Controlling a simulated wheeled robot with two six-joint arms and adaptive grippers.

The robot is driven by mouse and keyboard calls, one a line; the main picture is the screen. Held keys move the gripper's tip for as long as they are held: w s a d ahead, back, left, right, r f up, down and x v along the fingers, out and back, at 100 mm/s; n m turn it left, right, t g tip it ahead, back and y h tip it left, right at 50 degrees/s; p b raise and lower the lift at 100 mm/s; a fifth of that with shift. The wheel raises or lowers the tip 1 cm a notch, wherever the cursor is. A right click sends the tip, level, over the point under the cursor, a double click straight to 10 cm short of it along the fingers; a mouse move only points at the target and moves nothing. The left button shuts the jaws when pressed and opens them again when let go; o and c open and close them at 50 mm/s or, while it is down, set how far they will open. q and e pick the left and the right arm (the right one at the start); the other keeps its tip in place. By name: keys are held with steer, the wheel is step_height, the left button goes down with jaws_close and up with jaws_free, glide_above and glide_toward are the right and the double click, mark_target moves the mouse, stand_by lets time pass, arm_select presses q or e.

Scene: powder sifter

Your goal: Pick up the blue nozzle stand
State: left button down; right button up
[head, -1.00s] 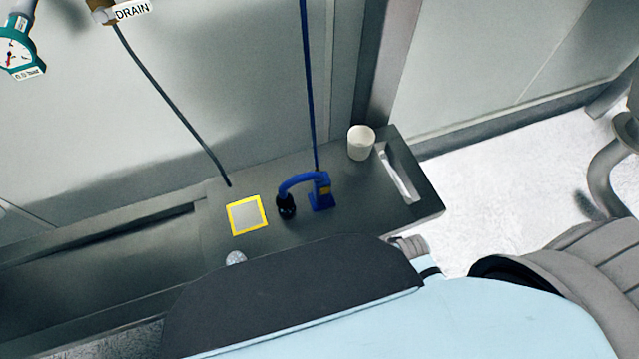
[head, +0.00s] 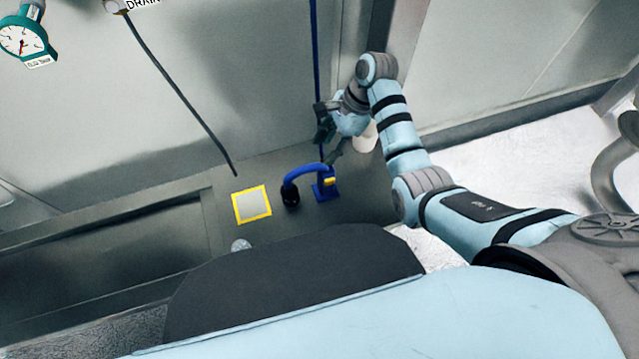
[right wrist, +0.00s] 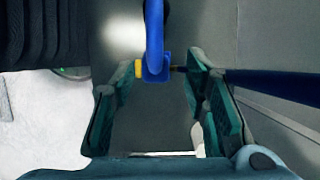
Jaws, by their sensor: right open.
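The blue nozzle stand (head: 326,187) stands on the grey ledge, with a curved blue neck ending in a black nozzle (head: 291,196) on its left. My right gripper (head: 331,143) is above and just behind the stand in the head view. In the right wrist view the open fingers (right wrist: 162,72) point toward the stand (right wrist: 154,45), whose blue body shows between the fingertips with a gap on each side. The black nozzle is not clear in that view. My left gripper is not in view.
A yellow-framed square (head: 252,205) lies on the ledge left of the stand. A white cup (head: 365,137) stands behind my right forearm, partly hidden. A dark hose (head: 185,95) hangs on the left.

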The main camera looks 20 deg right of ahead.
mark_target(320, 163)
steer(key=x, duration=0.2)
steer(key=b+x, duration=0.1)
steer(key=x, duration=0.3)
steer(key=shift+s+a+f, duration=0.1)
steer(key=shift+s+f, duration=0.15)
steer(key=shift+s, duration=0.15)
jaws_close()
steer(key=shift+r, duration=0.1)
